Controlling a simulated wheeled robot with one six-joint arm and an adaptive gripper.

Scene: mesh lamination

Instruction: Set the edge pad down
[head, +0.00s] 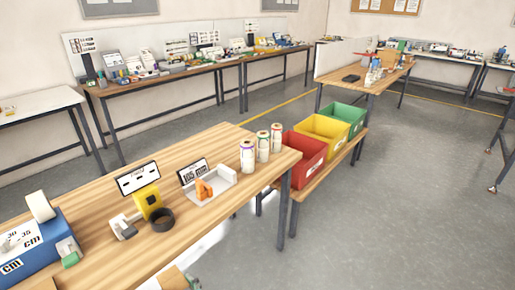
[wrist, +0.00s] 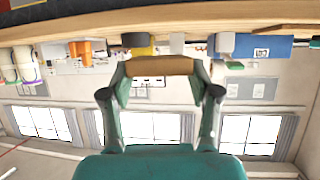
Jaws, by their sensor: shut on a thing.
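My gripper (wrist: 160,82) is shut on a tan, block-like edge pad (wrist: 160,66), which spans between the two dark green fingers in the wrist view. That view is upside down, with the table edge along the top. In the head view a tan piece, apparently the same edge pad (head: 174,279), shows at the bottom edge, beside the near wooden table (head: 118,262). It appears held in the air off the table's right-hand side. Most of my gripper is out of the head view.
On the near table stand a blue dispenser (head: 42,245), a black tape ring (head: 162,219), a yellow device (head: 148,201), a white tray (head: 222,181) with an orange item, and three white bottles (head: 263,146). Red (head: 305,153), yellow and green bins stand beyond. Bare wood lies along the table's front.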

